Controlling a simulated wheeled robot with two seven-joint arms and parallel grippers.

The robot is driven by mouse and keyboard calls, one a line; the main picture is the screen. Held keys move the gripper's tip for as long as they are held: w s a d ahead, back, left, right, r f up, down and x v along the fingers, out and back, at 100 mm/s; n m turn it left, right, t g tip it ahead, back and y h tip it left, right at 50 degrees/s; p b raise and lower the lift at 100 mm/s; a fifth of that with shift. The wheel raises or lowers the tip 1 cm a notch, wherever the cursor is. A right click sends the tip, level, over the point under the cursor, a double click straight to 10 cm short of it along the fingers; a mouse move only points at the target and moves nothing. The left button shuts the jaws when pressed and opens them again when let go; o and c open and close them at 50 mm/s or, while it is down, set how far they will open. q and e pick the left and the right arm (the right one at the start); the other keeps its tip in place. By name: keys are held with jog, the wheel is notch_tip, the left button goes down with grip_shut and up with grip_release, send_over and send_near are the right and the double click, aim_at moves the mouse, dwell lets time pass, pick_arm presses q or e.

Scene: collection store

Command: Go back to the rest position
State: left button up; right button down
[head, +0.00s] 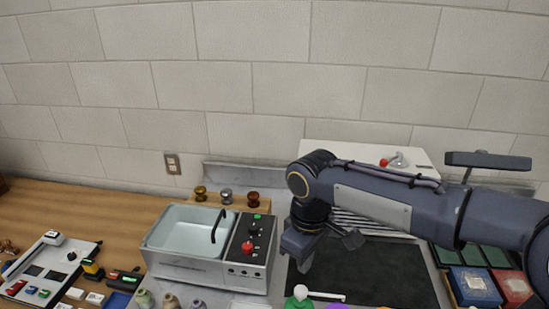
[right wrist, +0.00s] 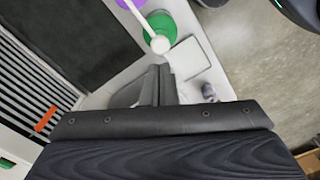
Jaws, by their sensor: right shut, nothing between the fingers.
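My right arm comes in from the right in the head view. Its gripper (head: 299,256) points down above the left part of a dark mat, just right of a basin unit. In the right wrist view the gripper (right wrist: 157,70) has its fingers together, with nothing held. It hangs beside the mat, near a green item with a white ball-ended stem (right wrist: 160,43). My left gripper is not in view.
The pale basin unit (head: 166,265) has a black spout and a knobbed panel. The dark mat (head: 400,272) has bare surface. Blue and red boxes (head: 475,285) stand at right. A white tray (head: 20,280) holds small items at left. A block wall stands behind.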

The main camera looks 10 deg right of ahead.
jog(key=s+d+f+m+t+y+b, duration=0.1)
jog(key=s+d+f+m+t+y, duration=0.1)
jog(key=s, duration=0.6)
jog(key=s+d+f+m+t+y+b, duration=0.1)
jog(key=s+d+f+m+t+b, duration=0.1)
jog(key=s+d+m, duration=0.5)
notch_tip(320, 180, down, 2)
jog(key=shift+s+f+m+t+y, duration=0.25)
jog(key=shift+s+m+t+y, duration=0.25)
jog(key=shift+m+t, duration=0.3)
